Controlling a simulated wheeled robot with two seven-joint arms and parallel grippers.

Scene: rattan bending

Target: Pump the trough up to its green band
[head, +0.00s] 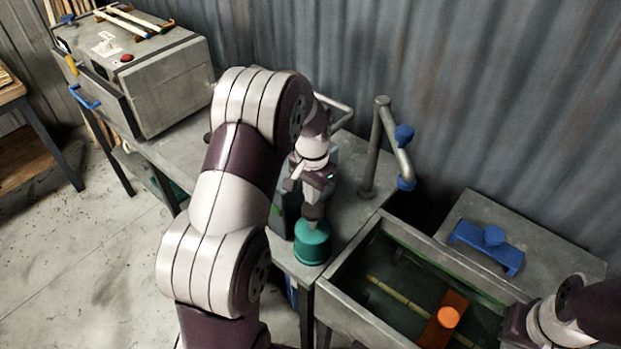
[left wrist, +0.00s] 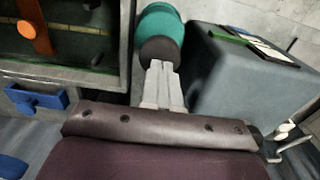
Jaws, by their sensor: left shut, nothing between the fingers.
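The grey metal trough (head: 355,320) stands at the lower right in the head view. It holds dark water, and a green band (head: 440,262) runs along its far inner wall; I cannot read the exact water level against it. A teal pump cylinder (head: 312,243) with a dark top stands beside the trough's left end. My left gripper (head: 313,205) points down at the dark top, its fingers together and empty. In the left wrist view the fingertips (left wrist: 160,67) meet or nearly meet the dark top of the teal pump (left wrist: 160,25). My right arm enters at the lower right; its fingers are not clear.
A bamboo-coloured pole (head: 395,292) and an orange piece (head: 440,320) are in the trough. A grey bent pipe with blue knobs (head: 404,135) stands behind. A blue-handled lid (head: 490,240) lies right of it. A grey box (head: 150,80) sits at upper left.

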